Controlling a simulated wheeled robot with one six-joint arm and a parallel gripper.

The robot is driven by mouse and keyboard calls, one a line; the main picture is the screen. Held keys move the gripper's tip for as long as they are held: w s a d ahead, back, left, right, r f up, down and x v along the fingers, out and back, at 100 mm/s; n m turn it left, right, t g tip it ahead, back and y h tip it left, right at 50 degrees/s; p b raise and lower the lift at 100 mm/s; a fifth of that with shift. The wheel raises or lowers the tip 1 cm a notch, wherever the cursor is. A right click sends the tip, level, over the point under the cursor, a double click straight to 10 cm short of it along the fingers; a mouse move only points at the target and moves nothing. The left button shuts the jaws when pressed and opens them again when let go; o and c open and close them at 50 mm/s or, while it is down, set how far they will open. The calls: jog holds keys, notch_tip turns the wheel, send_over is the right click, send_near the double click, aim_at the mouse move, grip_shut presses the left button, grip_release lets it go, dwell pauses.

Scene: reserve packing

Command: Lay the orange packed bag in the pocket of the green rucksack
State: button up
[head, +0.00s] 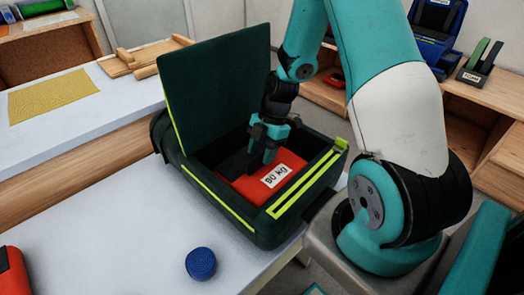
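The green rucksack (263,232) lies on the pale table with its lid (220,85) standing open at the back. It has yellow-green stripes. I cannot tell whether the fingers are open or shut on the bag.
A blue round object (201,263) stands on the table in front of the rucksack. Another orange-red item (12,275) is cut off at the left edge. A yellow mat (52,95) and wooden frame (145,58) lie on the counter behind.

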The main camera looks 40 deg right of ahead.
jog(key=v, duration=1.3)
jog(key=s+a+r+m, duration=0.3)
jog(key=a+r, duration=0.1)
jog(key=a, duration=0.4)
jog(key=s+a+r+m, duration=0.2)
jog(key=a+r+m, duration=0.15)
jog(key=a, duration=0.55)
jog(key=s+a+r+m, duration=0.3)
jog(key=s+a+m, duration=0.2)
jog(key=s+a, duration=0.3)
jog(key=s, duration=0.3)
jog(key=shift+s+a+r, duration=0.3)
jog(key=shift+s+r, duration=0.05)
jog(key=shift+r, duration=0.05)
